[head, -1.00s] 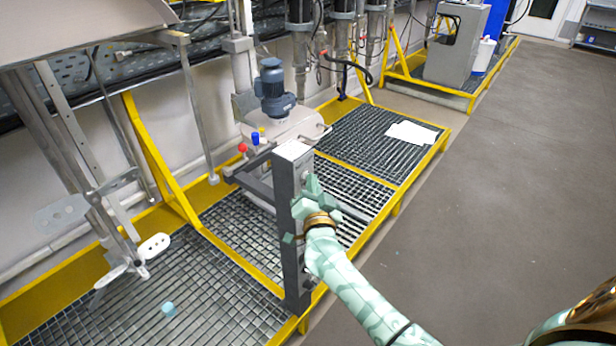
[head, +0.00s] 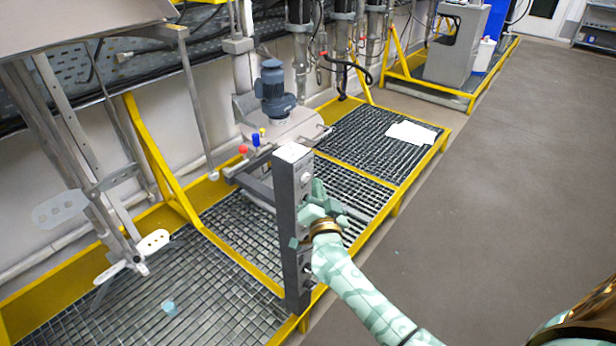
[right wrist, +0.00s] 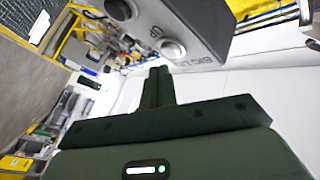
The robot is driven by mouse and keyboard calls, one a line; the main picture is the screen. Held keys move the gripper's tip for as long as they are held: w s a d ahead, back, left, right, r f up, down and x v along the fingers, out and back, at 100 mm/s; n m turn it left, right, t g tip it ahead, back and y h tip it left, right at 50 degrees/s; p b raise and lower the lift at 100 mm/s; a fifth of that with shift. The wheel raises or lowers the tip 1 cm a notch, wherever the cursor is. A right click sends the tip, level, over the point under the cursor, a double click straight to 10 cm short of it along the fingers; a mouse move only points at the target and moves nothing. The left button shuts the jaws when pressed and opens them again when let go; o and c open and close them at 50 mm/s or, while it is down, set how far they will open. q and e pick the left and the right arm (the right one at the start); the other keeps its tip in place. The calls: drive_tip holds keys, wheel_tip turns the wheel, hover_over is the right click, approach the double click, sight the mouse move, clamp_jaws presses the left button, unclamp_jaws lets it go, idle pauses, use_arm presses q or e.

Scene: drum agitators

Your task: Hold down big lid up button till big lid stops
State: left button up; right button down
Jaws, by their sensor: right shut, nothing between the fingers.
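A tall grey control post (head: 290,235) with a white top stands at the edge of the grating. My right gripper (head: 318,196) is shut and empty, beside the post's button face. In the right wrist view the post's panel (right wrist: 205,22) carries "UP" and partly visible "BIG L" lettering. A round pale button (right wrist: 172,49) sits by that lettering, close to my closed fingertips (right wrist: 159,72). I cannot tell whether they touch it. A metal cover (head: 288,128) with a blue motor (head: 273,88) is behind the post; I cannot tell whether it is the big lid. My left gripper is out of view.
Yellow-framed gratings (head: 215,285) run along the wall, with metal agitator legs (head: 85,165) at the left. White paper (head: 411,133) lies on the far grating. A light blue object (head: 169,307) lies on the near grating. The grey floor (head: 490,190) at the right is clear.

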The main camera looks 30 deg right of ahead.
drive_tip(key=s, duration=0.1)
drive_tip(key=s+d+p, duration=0.1)
drive_tip(key=s, duration=0.1)
drive_tip(key=s+d+p, duration=0.1)
drive_tip(key=shift+s, duration=0.35)
idle(0.7)
